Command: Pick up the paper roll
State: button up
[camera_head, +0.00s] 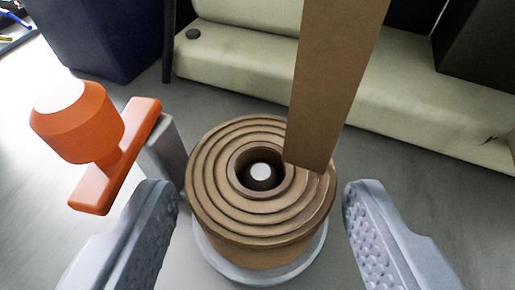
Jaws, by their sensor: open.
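The paper roll (225,200) is a brown, ringed roll standing upright on a pale round base (212,262). A white tip shows in its central hole. A wide brown paper strip (335,80) rises from its right side and runs out of the top of the picture. My gripper (262,205) is open, with one grey, textured finger to the left of the roll and one to the right. Gaps show between both fingers and the roll, and nothing is held.
An orange fixture with a white top (80,120) and a grey upright (160,155) stand close at the left. A cream bench-like block (240,60) lies behind. A dark blue box (105,35) is at the back left. Grey floor shows at the right.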

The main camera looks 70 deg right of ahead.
aim_at(260, 192)
jog(key=shift+x, duration=1.25)
jog(key=shift+c, duration=0.4)
jog(key=c, duration=0.6)
jog(key=shift+o, duration=0.2)
jog(key=shift+r, duration=0.1)
